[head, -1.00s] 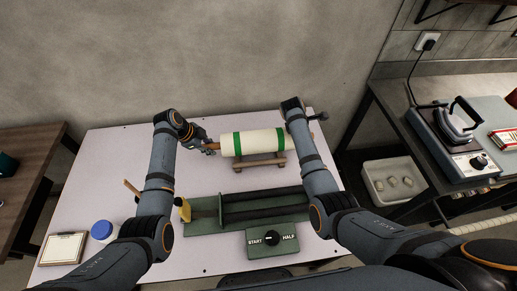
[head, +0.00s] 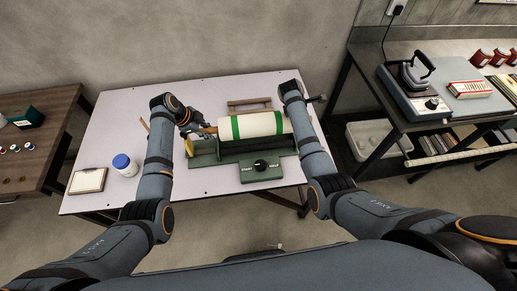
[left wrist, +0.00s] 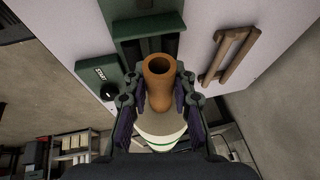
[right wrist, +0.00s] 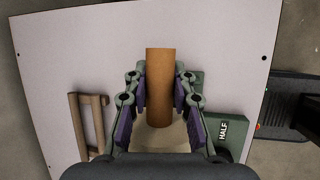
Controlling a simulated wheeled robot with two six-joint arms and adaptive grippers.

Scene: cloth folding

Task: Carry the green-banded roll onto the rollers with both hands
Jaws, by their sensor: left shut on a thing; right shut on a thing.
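The cream roll with green bands (head: 255,125) lies level over the green roller machine (head: 205,160). My left gripper (head: 203,132) is shut on the roll's brown left handle (left wrist: 158,92). The roll's cream body and a green band show below it in the left wrist view. My right gripper (right wrist: 160,88) is shut on the brown right handle (right wrist: 160,65). In the head view my right arm hides that gripper.
The empty wooden cradle (head: 249,102) stands behind the roll. The START/HALF switch box (head: 261,170) sits at the machine's front. A blue-lidded jar (head: 122,165) and a framed card (head: 87,181) are at the table's left. A side bench with a press (head: 415,90) stands right.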

